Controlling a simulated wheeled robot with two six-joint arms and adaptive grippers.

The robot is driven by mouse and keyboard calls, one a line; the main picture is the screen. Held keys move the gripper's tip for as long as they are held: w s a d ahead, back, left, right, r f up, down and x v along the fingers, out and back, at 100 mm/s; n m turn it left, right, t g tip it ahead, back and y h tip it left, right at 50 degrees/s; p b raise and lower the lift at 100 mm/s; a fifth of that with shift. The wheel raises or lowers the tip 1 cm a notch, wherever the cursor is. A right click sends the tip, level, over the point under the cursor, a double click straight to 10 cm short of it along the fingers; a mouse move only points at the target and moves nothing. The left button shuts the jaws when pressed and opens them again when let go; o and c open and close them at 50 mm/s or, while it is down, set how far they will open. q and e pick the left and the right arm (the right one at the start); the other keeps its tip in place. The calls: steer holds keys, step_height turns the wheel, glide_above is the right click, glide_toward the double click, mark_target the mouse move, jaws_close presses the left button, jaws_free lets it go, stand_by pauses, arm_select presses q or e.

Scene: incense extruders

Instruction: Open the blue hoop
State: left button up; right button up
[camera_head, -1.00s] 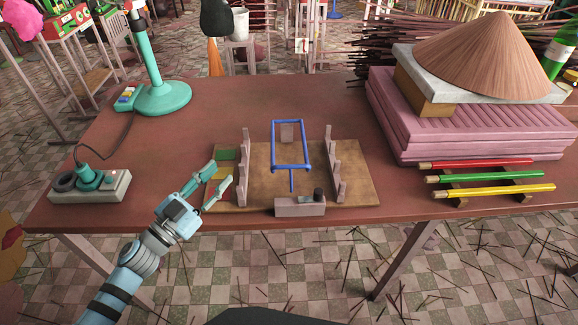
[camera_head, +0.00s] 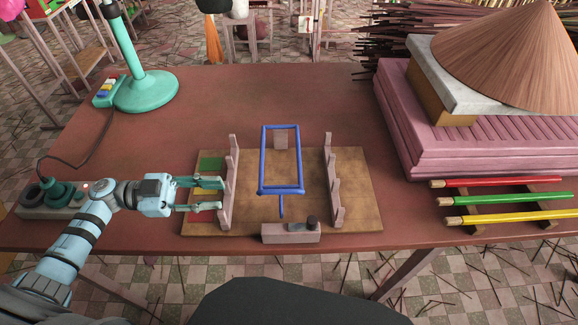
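The blue hoop (camera_head: 281,190) is a rectangular frame with a short handle rod pointing to the near side. It sits over the wooden board (camera_head: 356,211), between two notched pink-grey racks, and appears closed down or only slightly raised; I cannot tell which. My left gripper (camera_head: 219,194) points right, at the board's left side by the left rack (camera_head: 232,175). Its two fingers are apart, with nothing between them that I can see held. The hoop is to the right of it, beyond the left rack. My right gripper is not in view.
A small block with a dark knob (camera_head: 290,233) stands at the board's front. The right rack (camera_head: 334,185) stands right of the hoop. Red, green and yellow sticks (camera_head: 505,199) lie at right, below pink stacked trays (camera_head: 440,155). A teal lamp base (camera_head: 148,92) stands at back left.

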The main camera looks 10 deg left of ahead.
mark_target(261, 191)
arm_select(q)
steer(key=p+x, duration=0.2)
steer(key=x, duration=1.1)
steer(key=shift+w+d+r, duration=0.15)
steer(key=shift+w+r, duration=0.05)
steer(key=shift+d, duration=0.6)
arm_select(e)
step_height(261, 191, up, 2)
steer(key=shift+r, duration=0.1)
arm_select(q)
jaws_close()
